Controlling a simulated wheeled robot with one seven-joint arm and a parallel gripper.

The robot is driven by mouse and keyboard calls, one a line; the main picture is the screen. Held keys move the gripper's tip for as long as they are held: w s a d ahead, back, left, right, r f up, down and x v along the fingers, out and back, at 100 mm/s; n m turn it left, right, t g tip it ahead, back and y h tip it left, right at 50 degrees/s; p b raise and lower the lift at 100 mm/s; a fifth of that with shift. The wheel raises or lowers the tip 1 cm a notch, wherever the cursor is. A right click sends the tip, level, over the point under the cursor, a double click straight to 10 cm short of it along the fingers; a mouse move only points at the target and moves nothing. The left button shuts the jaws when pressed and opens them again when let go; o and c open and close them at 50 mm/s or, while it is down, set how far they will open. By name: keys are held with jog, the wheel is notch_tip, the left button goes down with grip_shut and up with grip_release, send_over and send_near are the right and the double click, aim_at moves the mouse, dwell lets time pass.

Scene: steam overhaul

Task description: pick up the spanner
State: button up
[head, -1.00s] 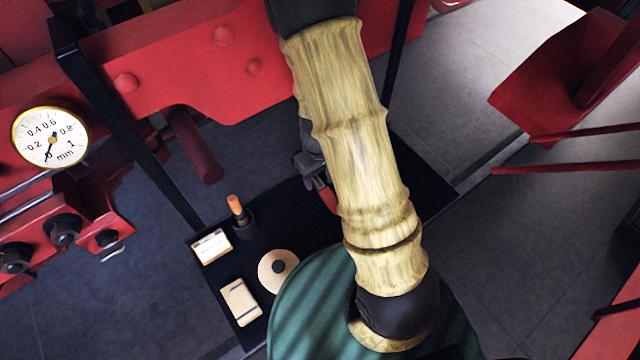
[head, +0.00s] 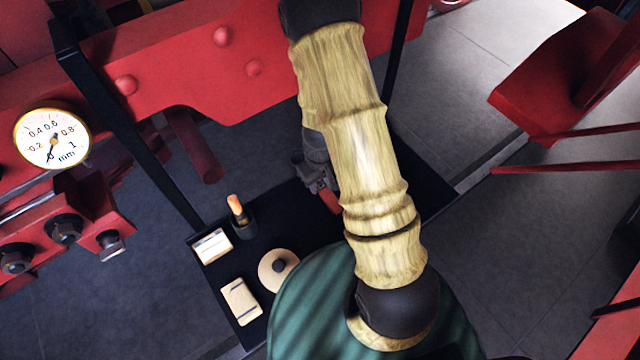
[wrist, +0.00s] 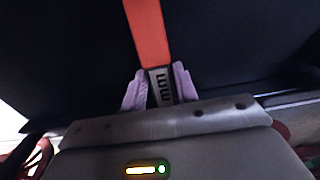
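The spanner (wrist: 147,30) has a flat red handle and a grey part with "mm" lettering; it runs down the middle of the wrist view. My gripper (wrist: 160,82) has one pale finger on each side of the grey part. Both fingers look closed against it, with no clear gap. The spanner's lower end is hidden by the gripper body. In the head view, my gripper (head: 318,182) is partly behind my arm, over the dark tray (head: 295,228). A short red piece of the spanner (head: 330,201) shows beside it.
On the tray's left part are an orange-topped item in a dark cup (head: 240,212), a white card or box (head: 212,246), a round disc (head: 277,268) and a tan block (head: 240,301). Dark posts and a red frame (head: 190,75) with a dial gauge (head: 52,138) stand beyond.

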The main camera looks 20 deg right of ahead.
aim_at(320, 183)
grip_shut()
jog(key=shift+r, duration=0.1)
notch_tip(320, 183, up, 10)
dwell(0.6)
dwell(0.4)
jog(key=shift+w+f+m, duration=0.35)
jog(key=shift+w+m, duration=0.25)
jog(key=shift+m, duration=0.4)
jog(key=w+m, duration=0.1)
jog(key=m, duration=0.1)
jog(key=w+f+m, duration=0.1)
jog(key=m, duration=0.2)
jog(key=w+f+m, duration=0.1)
jog(key=w+m, duration=0.1)
jog(key=shift+f, duration=0.1)
